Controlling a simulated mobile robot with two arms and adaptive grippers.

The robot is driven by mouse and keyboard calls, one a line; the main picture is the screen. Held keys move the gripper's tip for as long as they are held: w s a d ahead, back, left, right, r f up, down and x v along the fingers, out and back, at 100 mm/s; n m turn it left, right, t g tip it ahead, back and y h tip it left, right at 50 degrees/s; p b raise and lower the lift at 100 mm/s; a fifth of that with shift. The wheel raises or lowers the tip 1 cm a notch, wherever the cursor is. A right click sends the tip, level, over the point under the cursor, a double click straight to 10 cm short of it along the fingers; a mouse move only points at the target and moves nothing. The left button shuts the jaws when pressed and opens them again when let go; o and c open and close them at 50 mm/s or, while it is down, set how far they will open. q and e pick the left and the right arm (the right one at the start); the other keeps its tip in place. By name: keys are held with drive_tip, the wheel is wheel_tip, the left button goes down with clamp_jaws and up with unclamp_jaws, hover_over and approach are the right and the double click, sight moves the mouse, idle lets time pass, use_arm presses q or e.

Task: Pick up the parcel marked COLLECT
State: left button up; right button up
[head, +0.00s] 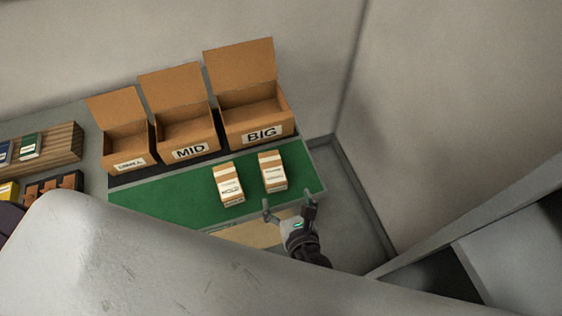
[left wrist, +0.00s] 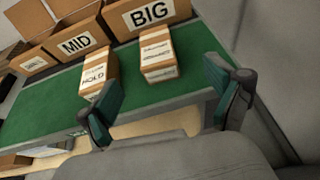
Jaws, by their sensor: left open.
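Two brown parcels with white bands and labels stand on the green mat (head: 160,199). The left parcel (head: 229,184) reads HOLD on its front in the left wrist view (left wrist: 96,72). The right parcel (head: 272,172) also shows in the left wrist view (left wrist: 157,55); its label is too small to read, so I cannot confirm COLLECT. My left gripper (head: 289,199) is open and empty at the table's front edge, just in front of the right parcel. In the left wrist view its fingers spread on either side of that parcel's line, short of it. My right gripper is not in view.
Open cardboard boxes marked MID (head: 190,152) and BIG (head: 262,134) stand behind the mat, with a smaller box (head: 129,163) to their left. A wooden rack (head: 62,146) is further left. A wall rises close on the right. The mat's left part is clear.

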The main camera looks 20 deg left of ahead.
sight(273, 171)
use_arm(q)
drive_tip(key=p+x, duration=0.1)
drive_tip(key=x, duration=0.6)
drive_tip(key=shift+a+f, duration=0.1)
drive_tip(key=shift+a, duration=0.2)
drive_tip(key=shift+w+a+f, duration=0.15)
drive_tip(key=shift+w+a, duration=0.1)
drive_tip(key=shift+w, duration=0.2)
drive_tip(key=p+x, duration=0.2)
drive_tip(key=x, duration=0.2)
drive_tip(key=shift+w+a, duration=0.1)
drive_tip(key=shift+a, duration=0.15)
drive_tip(key=shift+w+f, duration=0.15)
drive_tip(key=shift+f, duration=0.05)
drive_tip(key=shift+r, duration=0.1)
drive_tip(key=c, duration=1.2)
drive_tip(key=shift+c, duration=1.1)
